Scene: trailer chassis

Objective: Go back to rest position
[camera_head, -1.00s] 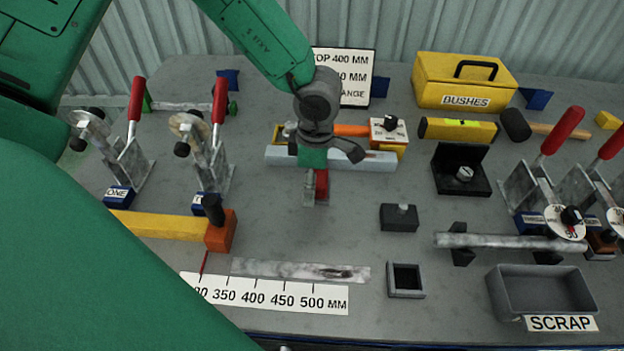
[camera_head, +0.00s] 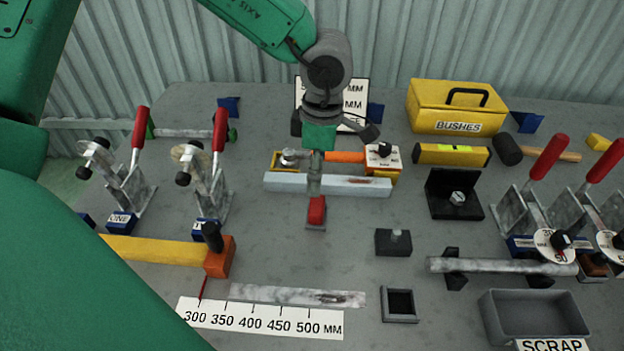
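My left gripper (camera_head: 333,130) hangs from a green arm (camera_head: 262,22) entering at the top left, over the middle of the bench. Its dark fingers are spread to both sides, and I see nothing held between them. It is in front of the white sign (camera_head: 355,92) and hides part of its text. Below it is a small red-and-grey fixture (camera_head: 316,211) in front of a pale grey bar (camera_head: 285,183). The gripper appears above this fixture, apart from its red part. My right gripper is not in view.
On the bench (camera_head: 150,290) are red-handled clamps at left and right, a yellow BUSHES box (camera_head: 455,107), an orange-ended yellow bar (camera_head: 160,250), a ruler strip (camera_head: 260,318) and a grey SCRAP bin (camera_head: 535,318). A corrugated wall (camera_head: 200,50) stands behind.

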